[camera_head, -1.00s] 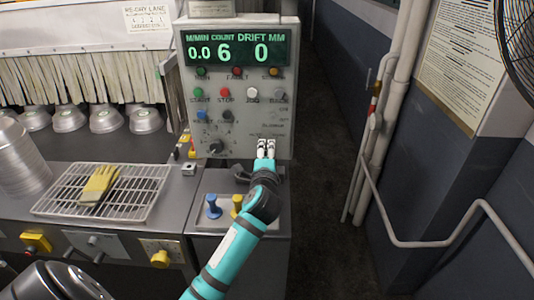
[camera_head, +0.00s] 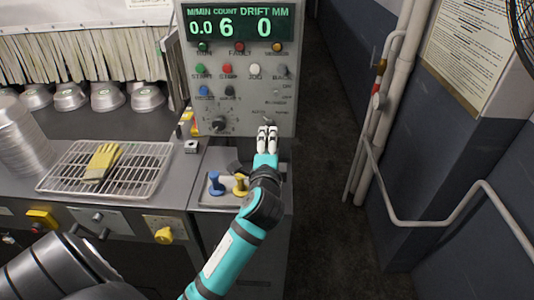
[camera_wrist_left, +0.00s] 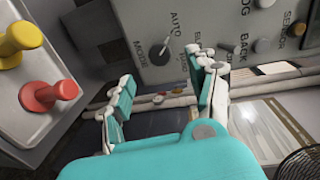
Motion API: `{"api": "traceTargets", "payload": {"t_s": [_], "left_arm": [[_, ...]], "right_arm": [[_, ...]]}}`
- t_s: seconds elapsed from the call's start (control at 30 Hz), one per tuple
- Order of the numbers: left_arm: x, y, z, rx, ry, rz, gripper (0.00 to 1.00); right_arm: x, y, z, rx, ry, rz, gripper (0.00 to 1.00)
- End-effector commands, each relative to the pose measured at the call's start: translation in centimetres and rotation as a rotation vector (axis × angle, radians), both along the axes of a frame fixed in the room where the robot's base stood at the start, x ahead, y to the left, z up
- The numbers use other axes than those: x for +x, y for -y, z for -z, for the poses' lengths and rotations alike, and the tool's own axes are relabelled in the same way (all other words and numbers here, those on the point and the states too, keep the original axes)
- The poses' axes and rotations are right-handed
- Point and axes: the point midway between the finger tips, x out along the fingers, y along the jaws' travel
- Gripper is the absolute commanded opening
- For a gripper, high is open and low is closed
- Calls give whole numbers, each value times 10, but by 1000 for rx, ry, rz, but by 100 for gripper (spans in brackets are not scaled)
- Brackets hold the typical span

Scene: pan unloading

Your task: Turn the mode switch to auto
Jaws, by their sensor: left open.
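The mode switch (camera_head: 268,121) is a small knob low on the right of the grey control panel (camera_head: 240,97), partly hidden by my fingertips. In the left wrist view the mode switch (camera_wrist_left: 158,52) is a round dark knob with a pale pointer, between the AUTO and MODE lettering. I cannot tell its exact setting. My left gripper (camera_head: 267,137) is just below the switch in the head view. In the left wrist view the left gripper (camera_wrist_left: 165,88) has its fingers apart with nothing between them; the knob lies beyond the tips. My right gripper is not in view.
A wire rack (camera_head: 148,167) with a yellow glove (camera_head: 103,162) lies further left. Pipes (camera_head: 372,140) run along the right wall. The floor aisle between is clear.

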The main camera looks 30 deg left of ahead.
Motion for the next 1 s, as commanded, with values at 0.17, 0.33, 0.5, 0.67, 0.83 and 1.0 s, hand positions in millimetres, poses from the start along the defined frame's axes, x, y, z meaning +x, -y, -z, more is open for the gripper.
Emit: {"api": "traceTargets", "payload": {"t_s": [0.17, 0.33, 0.5, 0.67, 0.83, 1.0], "left_arm": [[-26, 16, -2, -3, -1, 0, 59], [-36, 22, -4, -1, 0, -1, 59], [-38, 22, -5, -1, 0, -1, 59], [-38, 22, -5, -1, 0, -1, 59], [-37, 22, -5, -1, 0, -1, 59], [-46, 24, 14, -92, -25, -4, 59]], "right_arm": [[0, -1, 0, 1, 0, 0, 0], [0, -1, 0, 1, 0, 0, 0], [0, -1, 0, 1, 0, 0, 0], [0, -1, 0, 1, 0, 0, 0], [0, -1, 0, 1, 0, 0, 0], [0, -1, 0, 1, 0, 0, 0]]}}
